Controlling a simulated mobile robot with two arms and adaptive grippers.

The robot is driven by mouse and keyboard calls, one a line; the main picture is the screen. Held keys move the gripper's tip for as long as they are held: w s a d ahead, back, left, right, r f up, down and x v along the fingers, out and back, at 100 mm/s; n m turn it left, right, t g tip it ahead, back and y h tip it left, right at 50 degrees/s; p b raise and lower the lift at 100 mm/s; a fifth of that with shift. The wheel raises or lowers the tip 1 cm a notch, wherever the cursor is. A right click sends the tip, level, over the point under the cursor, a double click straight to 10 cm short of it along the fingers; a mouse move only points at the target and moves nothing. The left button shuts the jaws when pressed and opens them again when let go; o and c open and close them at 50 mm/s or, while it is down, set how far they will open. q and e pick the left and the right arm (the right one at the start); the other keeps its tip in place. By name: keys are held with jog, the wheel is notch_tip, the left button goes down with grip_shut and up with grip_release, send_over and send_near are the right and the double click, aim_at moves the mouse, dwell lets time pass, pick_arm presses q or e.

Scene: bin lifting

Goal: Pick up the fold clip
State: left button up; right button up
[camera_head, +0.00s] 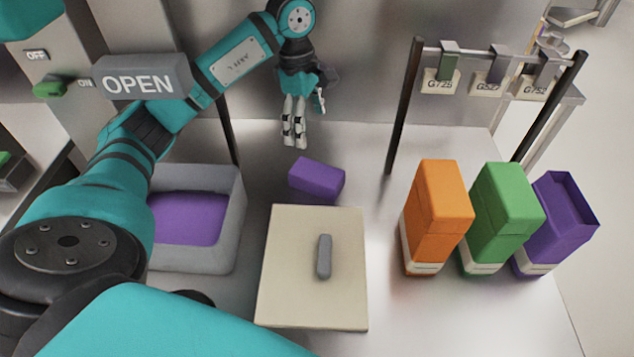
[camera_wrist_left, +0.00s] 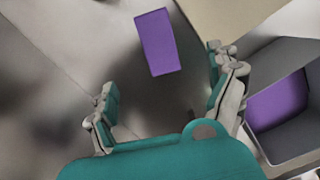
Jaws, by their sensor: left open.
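A small grey elongated piece (camera_head: 324,256), which looks like the fold clip, lies on a cream board (camera_head: 290,290) in the middle of the table. My left gripper (camera_head: 305,128) hangs at the back of the table, beyond the board and the purple block, with its fingers pointing down. It is open and empty, and its spread fingers show in the left wrist view (camera_wrist_left: 160,68). The grey piece is not in the left wrist view; only a corner of the board (camera_wrist_left: 225,18) shows there. My right gripper is not in view.
A purple block (camera_head: 316,180) lies behind the board; it also shows in the wrist view (camera_wrist_left: 157,42). A grey bin (camera_head: 229,235) with purple contents stands left. Orange (camera_head: 436,210), green (camera_head: 506,210) and purple (camera_head: 562,215) boxes stand right. A rail (camera_head: 505,53) holds labelled clips behind them.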

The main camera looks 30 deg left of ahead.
aim_at(316, 171)
pick_arm(q)
jog(key=f, duration=0.3)
jog(key=d+f+p, duration=0.1)
jog(key=f, duration=0.3)
jog(key=f+p, duration=0.1)
jog(key=f, duration=0.3)
jog(key=shift+d+f, duration=0.1)
jog(key=shift+d, duration=0.1)
jog(key=f, duration=0.1)
jog(key=f+p, duration=0.1)
jog(key=f, duration=0.2)
jog(key=shift+w+d+f+p, duration=0.25)
jog(key=shift+w+f+p, duration=0.05)
jog(key=shift+f+p, duration=0.1)
jog(key=shift+f, duration=0.35)
jog(key=shift+c, duration=0.2)
jog(key=c, duration=1.2)
